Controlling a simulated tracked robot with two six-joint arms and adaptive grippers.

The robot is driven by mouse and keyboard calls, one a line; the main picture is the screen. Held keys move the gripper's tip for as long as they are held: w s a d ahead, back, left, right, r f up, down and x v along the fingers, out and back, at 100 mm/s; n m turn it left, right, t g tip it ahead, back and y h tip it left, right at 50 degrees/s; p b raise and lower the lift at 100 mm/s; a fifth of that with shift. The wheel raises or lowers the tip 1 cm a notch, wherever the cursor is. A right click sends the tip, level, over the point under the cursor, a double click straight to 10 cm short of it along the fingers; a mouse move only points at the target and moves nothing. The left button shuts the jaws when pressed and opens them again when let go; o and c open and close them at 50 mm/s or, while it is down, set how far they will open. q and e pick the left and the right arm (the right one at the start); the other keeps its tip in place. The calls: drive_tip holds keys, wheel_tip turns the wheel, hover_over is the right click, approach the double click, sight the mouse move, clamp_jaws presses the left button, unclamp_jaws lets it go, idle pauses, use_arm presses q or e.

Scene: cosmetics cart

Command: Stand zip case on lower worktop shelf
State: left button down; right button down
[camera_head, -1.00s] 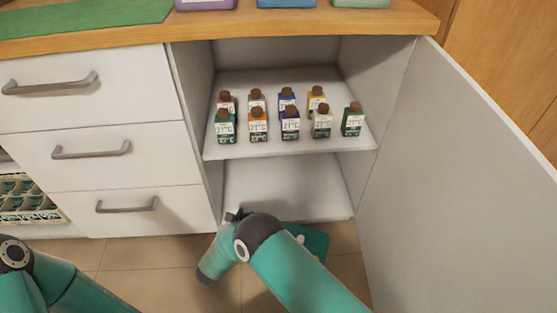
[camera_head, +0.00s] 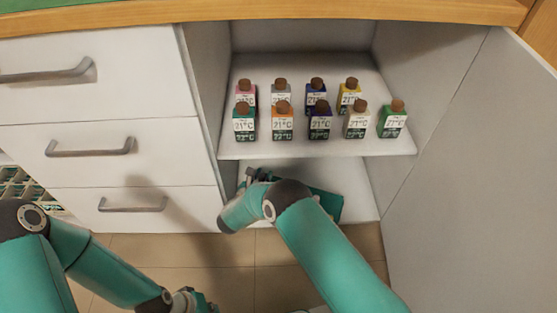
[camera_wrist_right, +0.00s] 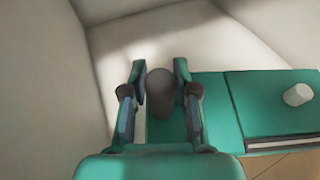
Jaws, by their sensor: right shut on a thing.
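The zip case (camera_head: 327,204) is a flat teal case, partly hidden behind my right forearm in the head view. In the right wrist view the case (camera_wrist_right: 270,103) extends to the right of the jaws, with a short white peg on it. My right gripper (camera_wrist_right: 160,88) is shut on the case, with a grey rounded post between its fingers. In the head view the right gripper (camera_head: 258,175) is at the lower worktop shelf (camera_head: 352,182), under the upper shelf. Whether the case touches the shelf is unclear. My left gripper (camera_head: 190,302) is low at the bottom edge, its jaws unclear.
Several small capped bottles (camera_head: 320,120) stand in two rows on the upper shelf (camera_head: 300,151). The open door (camera_head: 475,170) bounds the right side. Drawers (camera_head: 90,150) are on the left. The lower shelf looks otherwise clear where visible.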

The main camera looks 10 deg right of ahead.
drive_tip(key=b+x, duration=0.6)
drive_tip(key=x, duration=0.6)
drive_tip(key=shift+w, duration=0.2)
drive_tip(key=c, duration=0.9)
unclamp_jaws()
drive_tip(key=shift+f, duration=0.1)
